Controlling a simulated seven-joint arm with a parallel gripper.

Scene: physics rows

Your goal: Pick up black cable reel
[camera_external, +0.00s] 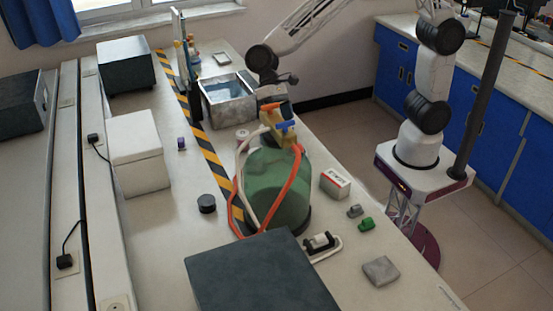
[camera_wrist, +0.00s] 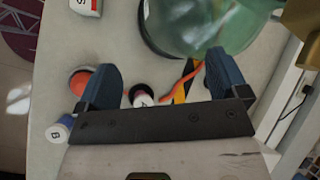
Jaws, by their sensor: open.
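A short black cylinder, which I take to be the black cable reel (camera_external: 206,203), sits on the bench left of the green glass vessel in the external view. I cannot make it out in the wrist view. My gripper (camera_wrist: 160,80) has its two blue fingers spread wide, with no object held. It is above the bench on the far side of the green vessel (camera_external: 277,185), apart from the reel. In the external view its fingers are hard to tell from the coloured parts on top of the vessel. The vessel also shows in the wrist view (camera_wrist: 205,22).
Red and white hoses (camera_external: 290,185) hang around the vessel. A white box (camera_external: 138,165) and dark box (camera_external: 260,275) flank the reel's area. In the wrist view, a small spool (camera_wrist: 142,95), an orange-topped item (camera_wrist: 80,80) and a bottle marked B (camera_wrist: 61,129) lie below.

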